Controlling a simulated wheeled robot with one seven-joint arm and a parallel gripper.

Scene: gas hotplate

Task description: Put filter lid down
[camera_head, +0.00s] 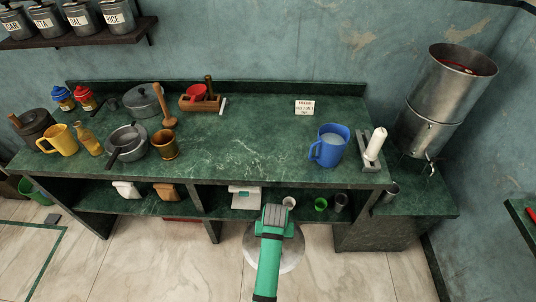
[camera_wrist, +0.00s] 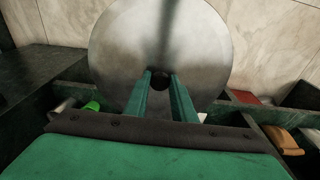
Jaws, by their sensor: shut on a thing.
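The filter lid (camera_wrist: 190,40) is a round grey metal disc with a small dark knob at its centre. In the wrist view my gripper (camera_wrist: 160,76) is shut on the knob, with one green finger on each side. In the head view my gripper (camera_head: 274,210) is low in front of the counter, and part of the lid (camera_head: 291,252) shows around and behind my arm, over the floor. The water filter (camera_head: 440,95) is a tall two-part metal cylinder at the right. Its top is open, with something red inside.
The green marble counter (camera_head: 245,135) has a clear middle stretch. A blue jug (camera_head: 331,146) and a white filter candle on a stand (camera_head: 375,146) are at its right. Pots and a yellow mug (camera_head: 59,140) are at its left. The shelf below holds cups and a white scale (camera_head: 245,197).

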